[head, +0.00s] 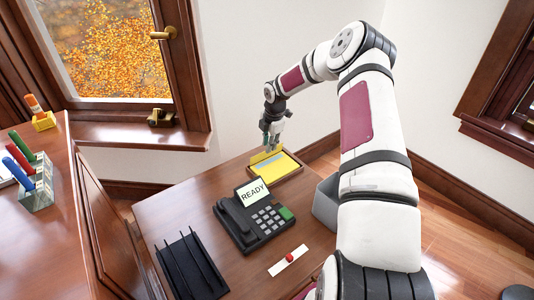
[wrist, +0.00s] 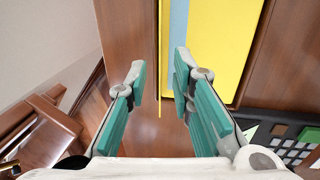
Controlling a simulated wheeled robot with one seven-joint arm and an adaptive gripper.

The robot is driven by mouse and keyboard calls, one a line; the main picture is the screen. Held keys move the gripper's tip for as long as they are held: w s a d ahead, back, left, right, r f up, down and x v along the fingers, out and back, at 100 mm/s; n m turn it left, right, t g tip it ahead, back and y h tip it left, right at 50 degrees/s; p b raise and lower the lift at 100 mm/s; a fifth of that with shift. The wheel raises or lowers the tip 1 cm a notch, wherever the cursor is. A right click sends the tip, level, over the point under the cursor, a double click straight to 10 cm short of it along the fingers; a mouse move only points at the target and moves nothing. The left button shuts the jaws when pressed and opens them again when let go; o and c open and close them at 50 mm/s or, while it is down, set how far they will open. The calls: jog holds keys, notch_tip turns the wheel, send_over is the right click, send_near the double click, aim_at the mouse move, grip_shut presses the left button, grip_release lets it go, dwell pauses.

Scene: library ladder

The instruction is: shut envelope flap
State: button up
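The yellow envelope (head: 280,170) lies in a shallow wooden tray (head: 291,177) at the far end of the desk. Its flap (head: 258,158) stands up along the back edge, with a light blue strip beside it. In the wrist view the envelope (wrist: 222,45) is at upper right, next to the blue strip (wrist: 178,50). The flap shows edge-on as a thin yellow line (wrist: 159,60) between the fingers. My gripper (head: 270,147) is open just above the flap; in the wrist view its teal fingers (wrist: 159,70) are apart, with no visible contact.
A black phone (head: 255,215) reading READY stands nearer on the desk, with a black rack (head: 190,265) and a white strip with a red button (head: 289,258). A grey bin (head: 327,200) is beside the desk. The window sill (head: 140,136) is behind at left.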

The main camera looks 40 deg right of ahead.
jog(key=shift+w+f+b, duration=0.2)
jog(key=shift+f, duration=0.95)
jog(key=shift+w+f+b, duration=0.2)
jog(key=shift+f, duration=0.9)
grip_shut()
